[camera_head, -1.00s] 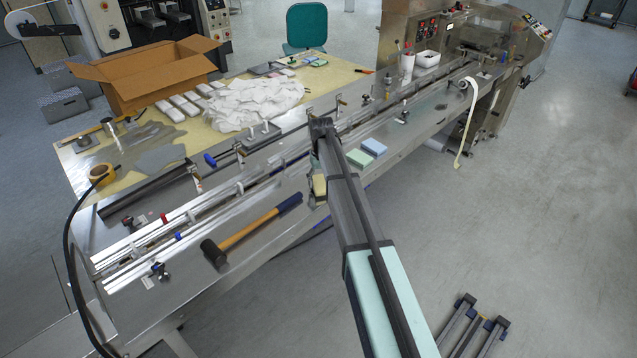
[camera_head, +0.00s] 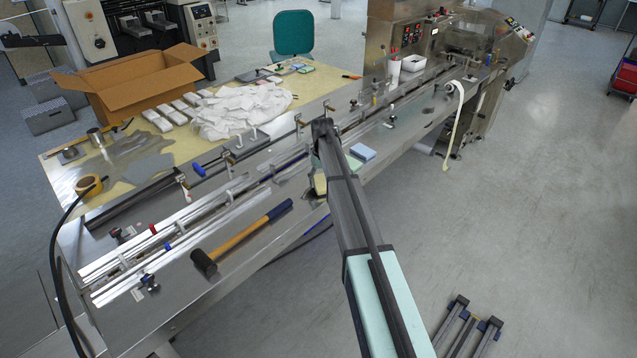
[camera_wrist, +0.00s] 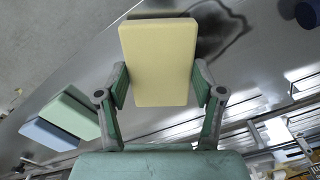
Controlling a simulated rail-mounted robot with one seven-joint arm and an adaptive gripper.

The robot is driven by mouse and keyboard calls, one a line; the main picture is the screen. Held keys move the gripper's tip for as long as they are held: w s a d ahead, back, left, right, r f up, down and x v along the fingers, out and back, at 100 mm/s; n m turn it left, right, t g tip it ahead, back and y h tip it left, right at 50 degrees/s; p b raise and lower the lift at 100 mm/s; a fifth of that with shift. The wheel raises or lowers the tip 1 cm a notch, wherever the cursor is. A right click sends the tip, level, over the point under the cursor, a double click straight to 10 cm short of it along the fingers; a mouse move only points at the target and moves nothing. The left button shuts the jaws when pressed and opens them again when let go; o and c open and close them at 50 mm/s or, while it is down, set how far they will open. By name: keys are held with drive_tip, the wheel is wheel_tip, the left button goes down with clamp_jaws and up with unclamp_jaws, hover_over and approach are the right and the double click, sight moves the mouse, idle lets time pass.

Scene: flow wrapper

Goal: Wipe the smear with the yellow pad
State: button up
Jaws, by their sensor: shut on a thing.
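My gripper (camera_wrist: 161,88) is shut on the yellow pad (camera_wrist: 158,62), which sits upright between the two fingers in the wrist view. In the head view the yellow pad (camera_head: 320,184) shows just left of my arm, over the steel machine bed. A dark smear (camera_wrist: 237,30) lies on the steel beside and behind the pad in the wrist view, partly hidden by it. Some of the smear (camera_head: 309,195) shows below the pad in the head view. I cannot tell whether the pad touches the steel.
A blue pad (camera_head: 363,152) and a green pad (camera_wrist: 75,110) lie close together on the bed, the green one partly behind my arm. A mallet (camera_head: 238,240) lies to the left. Guide rails (camera_head: 180,225) run behind. The bed's front edge is close.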

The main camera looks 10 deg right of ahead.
sight(303, 201)
drive_tip(key=shift+w+d, duration=0.35)
drive_tip(key=shift+d, duration=0.15)
drive_tip(key=shift+d+f, duration=0.1)
drive_tip(key=shift+f, duration=0.1)
drive_tip(key=shift+s+a+f+b, duration=0.1)
drive_tip(key=shift+s+a, duration=0.65)
drive_tip(key=shift+a, duration=0.35)
drive_tip(key=shift+s+a+f+b, duration=0.1)
drive_tip(key=shift+s+a, duration=0.6)
drive_tip(key=shift+a, duration=0.45)
drive_tip(key=shift+s+a+f+b, duration=0.1)
drive_tip(key=shift+s+a, duration=0.65)
drive_tip(key=shift+a, duration=0.35)
drive_tip(key=shift+s+a, duration=0.45)
drive_tip(key=shift+a, duration=0.3)
drive_tip(key=shift+s+a, duration=0.45)
drive_tip(key=shift+a, duration=0.25)
drive_tip(key=shift+r, duration=0.1)
drive_tip(key=shift+r+p, duration=1.45)
drive_tip(key=shift+r, duration=1.6)
